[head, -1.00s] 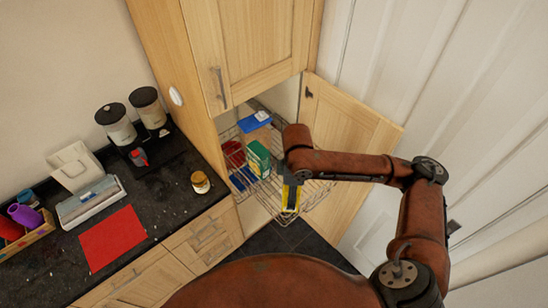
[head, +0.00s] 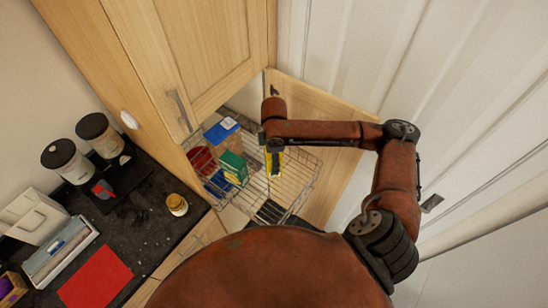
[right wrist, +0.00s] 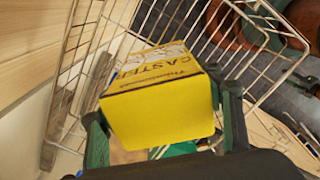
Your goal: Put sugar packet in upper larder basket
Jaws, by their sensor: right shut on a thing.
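The yellow sugar packet (head: 275,165), with "CASTER" lettering, is held in my right gripper (head: 273,151). In the right wrist view the packet (right wrist: 160,108) sits between dark green fingers, which are shut on it. The upper larder basket (head: 318,170) is a wire basket in the open corner cupboard. The packet is over the basket's empty right part, with basket wires (right wrist: 72,60) around it in the right wrist view. I cannot tell whether it touches the basket floor. My left gripper is not in view.
A green box (head: 234,166), a blue-topped container (head: 221,130) and a red item (head: 201,159) occupy the basket's left part. The open cupboard door (head: 335,125) stands behind. A dark counter at left holds canisters (head: 98,133) and a small jar (head: 177,204).

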